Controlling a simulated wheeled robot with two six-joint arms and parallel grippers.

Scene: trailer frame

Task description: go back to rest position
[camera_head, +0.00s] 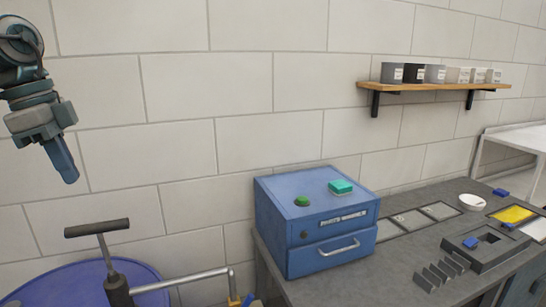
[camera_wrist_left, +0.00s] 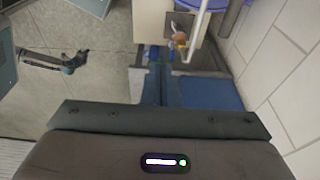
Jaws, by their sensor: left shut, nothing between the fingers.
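My left gripper (camera_head: 68,172) hangs in the air at the upper left of the head view, in front of the white block wall. Its blue fingers are together, point down and hold nothing. They also show in the left wrist view (camera_wrist_left: 157,75), above the dark wrist body. A dark arm with a small gripper (camera_wrist_left: 75,62), probably my right one, reaches over the floor at the left of that view. It is too small to tell whether its jaws are open. My right gripper is outside the head view.
A blue drum (camera_head: 70,285) and a T-handled pump (camera_head: 105,250) are below the left gripper. Air around the gripper is clear.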

